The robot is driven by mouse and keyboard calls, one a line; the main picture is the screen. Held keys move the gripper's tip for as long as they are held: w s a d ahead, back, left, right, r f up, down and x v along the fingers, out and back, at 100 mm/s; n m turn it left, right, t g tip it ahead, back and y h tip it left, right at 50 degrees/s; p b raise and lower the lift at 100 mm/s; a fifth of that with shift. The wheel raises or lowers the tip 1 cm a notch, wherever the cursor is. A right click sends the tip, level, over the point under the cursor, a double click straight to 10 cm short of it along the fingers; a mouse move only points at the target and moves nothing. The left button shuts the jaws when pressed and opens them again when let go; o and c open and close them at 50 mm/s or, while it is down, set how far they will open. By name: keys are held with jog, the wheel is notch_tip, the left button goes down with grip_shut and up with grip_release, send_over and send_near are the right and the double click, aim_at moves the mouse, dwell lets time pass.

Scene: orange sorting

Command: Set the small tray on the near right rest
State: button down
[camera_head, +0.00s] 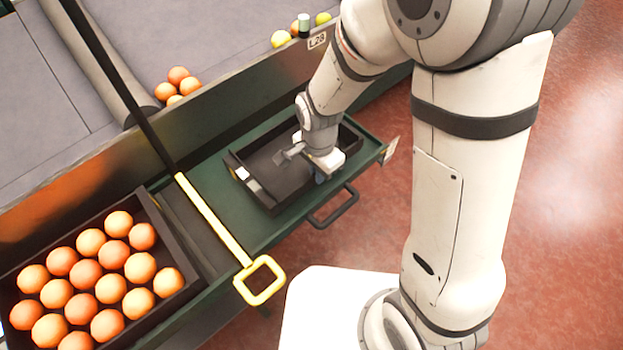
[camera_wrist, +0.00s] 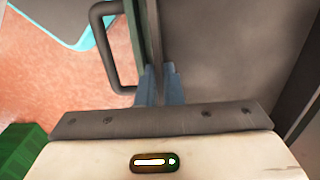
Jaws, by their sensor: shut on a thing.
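The small tray (camera_head: 268,163) is dark, shallow and empty, with a pale tag on its left wall. It is over the green shelf (camera_head: 211,177); I cannot tell whether it rests on it or hangs slightly above. My gripper (camera_head: 318,177) is at the tray's near right side, shut on its wall. In the wrist view the blue-grey fingertips (camera_wrist: 160,86) close on the wall's edge, and the tray's grey floor (camera_wrist: 225,48) fills the right. No separate near right rest can be made out.
A dark crate (camera_head: 160,210) full of oranges stands at the left. A yellow bar with a square loop (camera_head: 260,281) lies between crate and tray. A dark handle (camera_head: 333,207) juts from the shelf's front. A conveyor (camera_head: 220,40) with a few fruits runs behind.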

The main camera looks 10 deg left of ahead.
jog(key=shift+f+b, duration=0.3)
jog(key=shift+f, duration=1.7)
jog(key=shift+f, duration=0.15)
jog(key=c, duration=1.8)
grip_release()
jog(key=shift+c, duration=0.2)
